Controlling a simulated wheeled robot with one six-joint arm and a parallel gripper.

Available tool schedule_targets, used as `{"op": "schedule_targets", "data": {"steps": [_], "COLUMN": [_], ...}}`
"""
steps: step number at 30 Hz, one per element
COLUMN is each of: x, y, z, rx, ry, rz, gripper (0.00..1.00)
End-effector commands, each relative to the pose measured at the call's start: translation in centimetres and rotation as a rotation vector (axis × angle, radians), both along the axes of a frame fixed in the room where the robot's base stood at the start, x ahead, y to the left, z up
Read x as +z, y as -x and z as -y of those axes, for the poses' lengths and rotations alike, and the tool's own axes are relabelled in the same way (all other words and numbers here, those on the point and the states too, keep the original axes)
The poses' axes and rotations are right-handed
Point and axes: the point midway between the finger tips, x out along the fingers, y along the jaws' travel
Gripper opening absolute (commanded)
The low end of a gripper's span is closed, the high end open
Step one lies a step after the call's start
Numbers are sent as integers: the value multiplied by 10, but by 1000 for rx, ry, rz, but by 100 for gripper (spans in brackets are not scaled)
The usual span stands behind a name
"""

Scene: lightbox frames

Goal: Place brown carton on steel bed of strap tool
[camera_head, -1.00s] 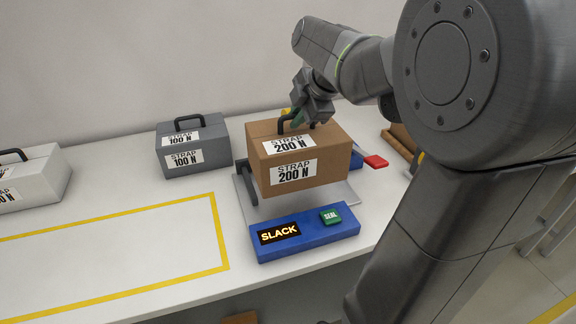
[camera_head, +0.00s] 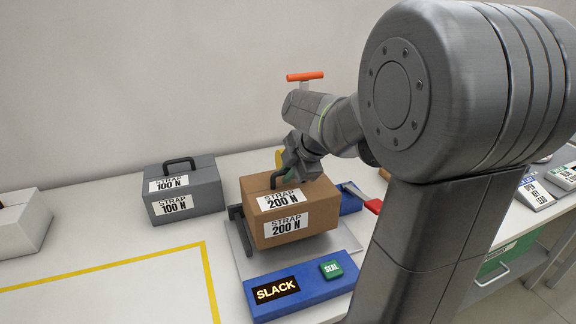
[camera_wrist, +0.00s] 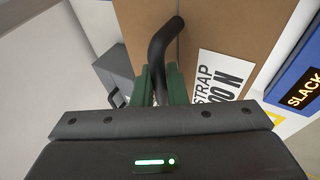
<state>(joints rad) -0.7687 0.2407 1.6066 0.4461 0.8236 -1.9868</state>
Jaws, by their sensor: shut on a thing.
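The brown carton (camera_head: 287,212), labelled STRAP 200 N, is upright at the steel bed (camera_head: 330,244) of the strap tool. Its underside is very low over the bed or on it; I cannot tell which. My gripper (camera_head: 287,170) is shut on the carton's dark top handle (camera_wrist: 160,55), with a green finger on each side of it in the wrist view. The strap tool's blue front panel (camera_head: 312,300) shows SLACK on its display and has a green SEAL button (camera_head: 331,269). A dark upright bar (camera_head: 240,232) stands at the bed's left side.
A grey case (camera_head: 183,192) labelled STRAP 100 N stands to the left, and a white case (camera_head: 22,225) farther left. A yellow-outlined area (camera_head: 110,285) of the table is clear at front left. A red-ended lever (camera_head: 373,206) is right of the carton.

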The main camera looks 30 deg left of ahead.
Motion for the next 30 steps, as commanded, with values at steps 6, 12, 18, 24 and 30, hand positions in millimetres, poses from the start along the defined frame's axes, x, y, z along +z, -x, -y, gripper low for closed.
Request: {"op": "schedule_targets", "data": {"steps": [6, 12, 18, 24, 30], "x": [-25, -32, -34, -35, -34], "y": [0, -1, -1, 0, 0], "z": [0, 0, 0, 0, 0], "rx": [-1, -1, -1, -1, 0], "ry": [0, -2, -3, 1, 2], "rz": [-1, 2, 3, -1, -2], "gripper": [0, 0, 0, 34, 34]}}
